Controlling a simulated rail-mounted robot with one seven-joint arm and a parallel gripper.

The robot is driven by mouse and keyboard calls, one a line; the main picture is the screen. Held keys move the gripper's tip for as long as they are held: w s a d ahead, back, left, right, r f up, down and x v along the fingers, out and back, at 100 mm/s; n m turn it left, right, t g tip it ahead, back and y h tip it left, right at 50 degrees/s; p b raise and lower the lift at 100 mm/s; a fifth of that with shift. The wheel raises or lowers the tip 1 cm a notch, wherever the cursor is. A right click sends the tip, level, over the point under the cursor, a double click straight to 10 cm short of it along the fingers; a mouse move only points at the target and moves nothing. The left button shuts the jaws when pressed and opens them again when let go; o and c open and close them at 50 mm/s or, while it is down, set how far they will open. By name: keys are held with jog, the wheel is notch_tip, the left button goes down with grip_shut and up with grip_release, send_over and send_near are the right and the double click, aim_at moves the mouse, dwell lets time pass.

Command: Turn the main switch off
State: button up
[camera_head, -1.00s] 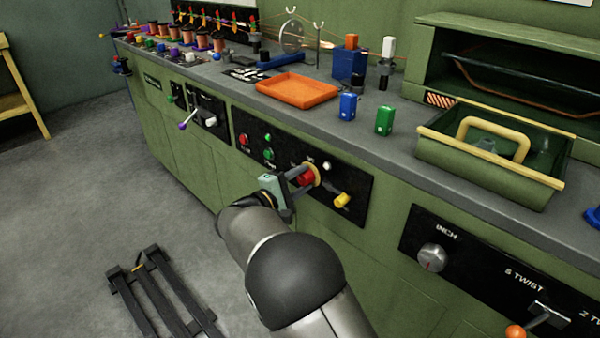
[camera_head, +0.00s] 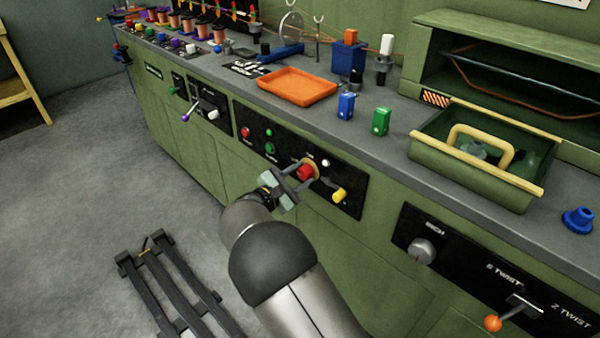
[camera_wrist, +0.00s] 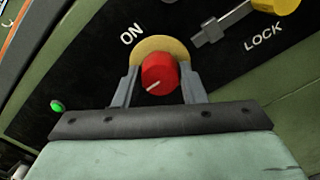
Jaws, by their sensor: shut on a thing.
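The main switch is a red round knob (camera_head: 305,172) on a yellow disc, set in a black panel on the green bench front. In the wrist view the red knob (camera_wrist: 160,74) has a white pointer line aimed down and left, away from the word ON at its upper left. My gripper (camera_head: 301,174) is shut on the knob, with one finger on each side, as the wrist view also shows. The OFF mark cannot be made out.
A yellow knob (camera_head: 338,195) is right of the switch, by the word LOCK in the wrist view. Red (camera_head: 245,132) and green (camera_head: 269,148) buttons are to its left. An orange tray (camera_head: 297,87) is on the bench above. A dark rack (camera_head: 165,285) lies on the floor.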

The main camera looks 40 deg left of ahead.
dwell(0.4)
jog(key=o, duration=1)
jog(key=s+a, duration=0.1)
jog(key=s, duration=0.4)
jog(key=s+p, duration=0.1)
jog(key=s, duration=0.5)
jog(key=s+a, duration=0.1)
jog(key=s, duration=0.5)
jog(key=shift+s+a, duration=0.15)
jog(key=shift+a, duration=0.15)
jog(key=shift+r, duration=0.1)
